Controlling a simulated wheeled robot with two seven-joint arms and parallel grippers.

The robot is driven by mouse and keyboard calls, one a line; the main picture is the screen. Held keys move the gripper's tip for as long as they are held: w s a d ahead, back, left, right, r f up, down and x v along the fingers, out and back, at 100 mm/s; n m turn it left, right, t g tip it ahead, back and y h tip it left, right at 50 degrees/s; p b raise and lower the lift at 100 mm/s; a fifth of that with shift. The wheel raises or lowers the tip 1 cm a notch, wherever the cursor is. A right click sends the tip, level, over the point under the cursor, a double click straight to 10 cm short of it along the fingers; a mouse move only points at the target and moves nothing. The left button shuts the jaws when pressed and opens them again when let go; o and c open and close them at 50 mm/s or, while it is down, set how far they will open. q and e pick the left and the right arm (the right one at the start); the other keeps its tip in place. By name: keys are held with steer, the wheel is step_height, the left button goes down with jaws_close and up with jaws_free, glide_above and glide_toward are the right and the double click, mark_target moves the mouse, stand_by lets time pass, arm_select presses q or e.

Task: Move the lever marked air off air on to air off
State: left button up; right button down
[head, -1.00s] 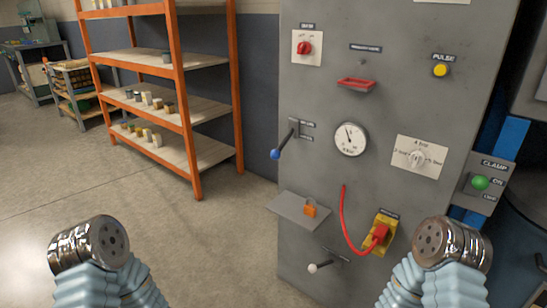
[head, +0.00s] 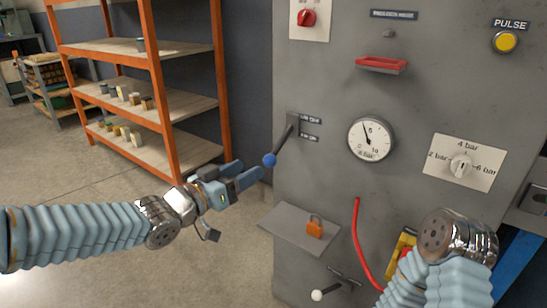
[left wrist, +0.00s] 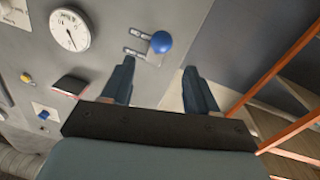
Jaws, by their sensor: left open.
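The lever has a dark arm and a blue ball knob (head: 270,160). It comes out of a slotted plate (head: 293,122) on the grey panel and slants down and left, towards me. Two small label plates (head: 310,129) sit beside it, too small to read surely. My left gripper (head: 250,171) is open and empty, its fingertips just left of and below the knob. In the left wrist view the blue knob (left wrist: 160,42) shows beyond the gap between the open fingers (left wrist: 158,66). I cannot tell whether they touch it. My right gripper is not in view.
A pressure gauge (head: 371,139) and a selector knob (head: 461,166) are right of the lever. A white-knobbed lever (head: 317,295) is lower down. An orange rack (head: 155,95) stands behind at left.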

mark_target(265, 159)
arm_select(q)
steer(key=b+x, duration=0.1)
steer(key=x, duration=0.9)
steer(key=shift+w+f, duration=0.1)
steer(key=shift+w, duration=0.1)
steer(key=shift+d, duration=0.1)
jaws_close()
